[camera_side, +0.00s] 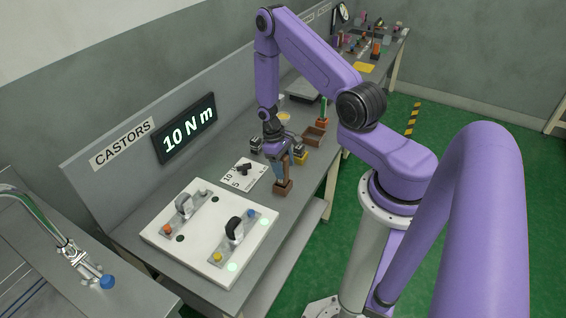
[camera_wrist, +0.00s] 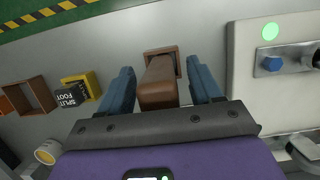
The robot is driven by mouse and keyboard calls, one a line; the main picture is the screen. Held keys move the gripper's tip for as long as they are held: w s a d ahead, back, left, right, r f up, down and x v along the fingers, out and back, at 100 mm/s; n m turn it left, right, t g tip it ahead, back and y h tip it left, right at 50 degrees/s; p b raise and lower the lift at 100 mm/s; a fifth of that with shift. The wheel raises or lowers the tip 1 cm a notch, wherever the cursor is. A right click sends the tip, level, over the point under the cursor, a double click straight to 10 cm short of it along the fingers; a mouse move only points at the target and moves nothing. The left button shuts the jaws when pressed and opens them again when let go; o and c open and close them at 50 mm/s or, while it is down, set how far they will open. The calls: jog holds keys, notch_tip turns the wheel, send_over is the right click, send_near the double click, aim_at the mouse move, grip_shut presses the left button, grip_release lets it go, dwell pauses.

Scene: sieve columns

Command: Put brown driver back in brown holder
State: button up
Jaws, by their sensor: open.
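The brown driver (camera_wrist: 158,92) stands in the brown holder (camera_wrist: 178,56), its lower end inside the holder's square rim. In the wrist view my gripper (camera_wrist: 159,68) is open, with one blue finger on each side of the driver and a narrow gap visible on both sides. In the side view my gripper (camera_side: 280,172) points down over the brown holder (camera_side: 283,188), which sits near the bench's front edge. There the fingers hide most of the driver. How deep the driver sits is hidden.
A white board (camera_side: 200,247) with two castors lies left of the holder; its edge is close in the wrist view. A yellow holder (camera_side: 301,158) with a black block and a brown tray (camera_side: 313,137) stand on the other side. A white card (camera_side: 243,175) lies behind.

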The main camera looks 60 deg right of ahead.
jog(key=v, duration=1.1)
jog(key=w+a+r+n+t+h, duration=0.1)
jog(key=a+r+n, duration=0.2)
jog(key=a+r, duration=0.55)
jog(key=s+a+r+n+t, duration=0.1)
jog(key=s+a+r+n, duration=0.1)
jog(key=a+r, duration=0.15)
jog(key=s+a+r+n, duration=0.1)
jog(key=s+a+r, duration=0.15)
jog(key=a, duration=0.25)
jog(key=s+a+r+n, duration=0.2)
jog(key=s+r+n, duration=0.1)
jog(key=s, duration=0.6)
jog(key=s+a+r+n+t+y, duration=0.1)
jog(key=s+a+r+n, duration=0.2)
jog(key=s, duration=0.6)
jog(key=shift+s+a+n, duration=0.15)
jog(key=shift+s+n, duration=0.15)
jog(key=shift+s, duration=0.1)
